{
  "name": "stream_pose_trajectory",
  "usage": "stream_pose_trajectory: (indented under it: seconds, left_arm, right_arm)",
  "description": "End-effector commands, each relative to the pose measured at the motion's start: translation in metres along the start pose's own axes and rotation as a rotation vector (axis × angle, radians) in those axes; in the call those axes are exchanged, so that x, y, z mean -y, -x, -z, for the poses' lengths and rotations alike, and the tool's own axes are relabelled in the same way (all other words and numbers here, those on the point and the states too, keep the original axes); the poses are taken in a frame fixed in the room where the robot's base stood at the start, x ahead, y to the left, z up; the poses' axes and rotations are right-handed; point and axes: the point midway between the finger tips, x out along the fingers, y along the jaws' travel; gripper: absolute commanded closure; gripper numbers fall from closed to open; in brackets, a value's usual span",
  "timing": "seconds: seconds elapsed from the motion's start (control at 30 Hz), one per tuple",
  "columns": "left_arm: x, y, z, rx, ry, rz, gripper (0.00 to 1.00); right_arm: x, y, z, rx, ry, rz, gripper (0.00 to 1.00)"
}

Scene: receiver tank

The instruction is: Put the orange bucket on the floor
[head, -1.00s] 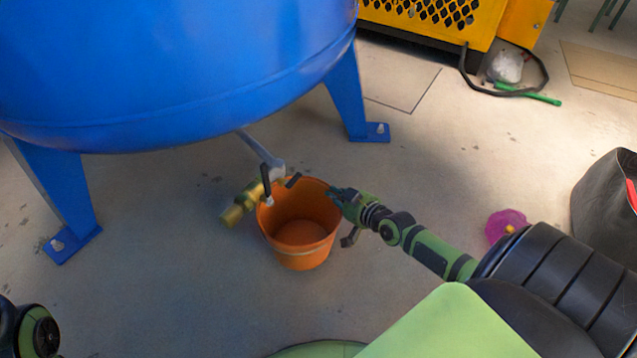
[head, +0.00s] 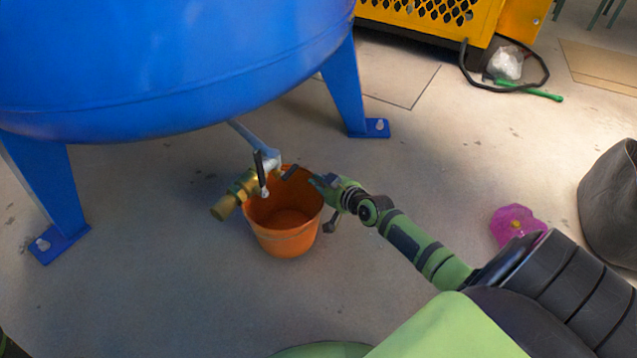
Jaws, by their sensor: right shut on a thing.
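The orange bucket (head: 285,240) is in the middle of the head view, upright and empty as far as its inside shows. My right gripper (head: 322,186) is at the bucket's right rim and is shut on it. The fingertips are small and partly hidden against the rim. A brass valve (head: 236,194) with a dark lever hangs from the tank's pipe and overlaps the bucket's left rim in the picture. I cannot tell whether the bucket's base touches the floor (head: 200,290). My left gripper is not in view.
The large blue tank (head: 180,60) stands on blue legs (head: 346,90) at the upper left. A magenta item (head: 516,224) and a dark grey bin (head: 612,205) are at the right. A yellow machine (head: 430,22) is at the back. The floor in front of the bucket is clear.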

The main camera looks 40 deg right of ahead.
Motion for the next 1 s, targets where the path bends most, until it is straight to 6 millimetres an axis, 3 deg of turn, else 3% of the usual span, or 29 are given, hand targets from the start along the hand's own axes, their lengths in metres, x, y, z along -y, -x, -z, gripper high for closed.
stream_pose_trajectory:
  seconds: [0.17,0.2,0.23,0.67,1.0]
  left_arm:
    - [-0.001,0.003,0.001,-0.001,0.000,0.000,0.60]
    - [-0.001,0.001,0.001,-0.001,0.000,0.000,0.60]
    - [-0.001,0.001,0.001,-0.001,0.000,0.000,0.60]
    - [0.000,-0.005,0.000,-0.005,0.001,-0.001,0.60]
    - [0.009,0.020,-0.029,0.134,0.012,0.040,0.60]
  right_arm:
    - [-0.001,-0.002,-0.002,-0.003,-0.001,0.000,1.00]
    - [0.000,-0.001,-0.002,-0.001,0.001,0.000,0.75]
    - [0.000,-0.001,-0.002,0.000,0.001,0.000,0.68]
    - [0.000,0.004,0.001,0.002,0.000,0.000,0.68]
    - [0.001,0.067,0.004,0.005,0.002,0.000,0.68]
